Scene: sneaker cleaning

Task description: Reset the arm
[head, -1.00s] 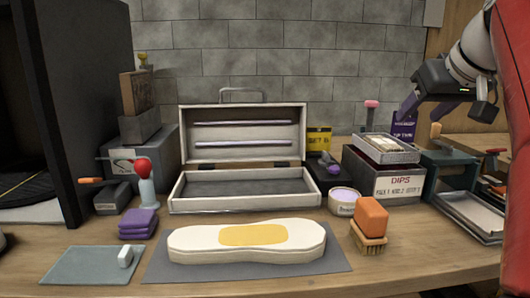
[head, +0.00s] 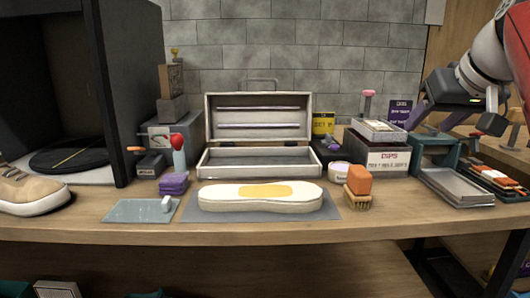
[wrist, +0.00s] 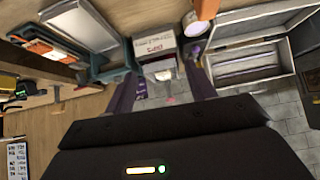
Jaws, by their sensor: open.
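My gripper (head: 418,112) is raised at the right of the head view, above and behind the grey tray and near the DIPS box (head: 378,156). Its purple fingers are spread apart with nothing between them. In the wrist view the two fingers (wrist: 163,95) stand wide apart, with the DIPS box (wrist: 153,43) visible beyond them. The arm is folded back at the right edge of the head view. I cannot tell the exact distance from the fingers to the box.
An open case (head: 207,165) stands at the back middle. A white and yellow sole-shaped block (head: 225,197) lies on a grey mat (head: 330,212). An orange-topped brush (head: 358,181) stands to its right. A tan sneaker (head: 30,194) sits far left. The table's front strip is clear.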

